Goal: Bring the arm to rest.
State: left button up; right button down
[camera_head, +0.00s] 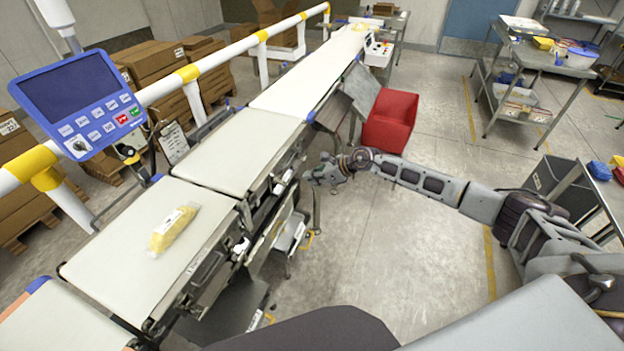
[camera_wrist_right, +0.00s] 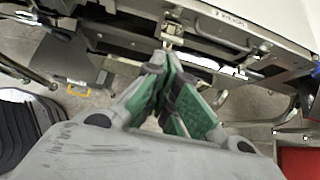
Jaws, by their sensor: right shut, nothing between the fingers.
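My right arm reaches in from the right in the head view. Its gripper (camera_head: 322,174) is beside the right edge of the conveyor, low over the floor gap. In the right wrist view the right gripper (camera_wrist_right: 168,62) has its green-padded fingers together at the tips, with nothing held. The conveyor frame is just beyond the fingertips; whether they touch it I cannot tell. My left gripper is not in view.
A yellow packet (camera_head: 173,229) lies on the near belt (camera_head: 130,255). A red bin (camera_head: 390,120) stands behind my right forearm. A blue control panel (camera_head: 78,103) is at the left. Open floor (camera_head: 400,250) lies right of the belt. A steel cart (camera_head: 540,70) stands at the back right.

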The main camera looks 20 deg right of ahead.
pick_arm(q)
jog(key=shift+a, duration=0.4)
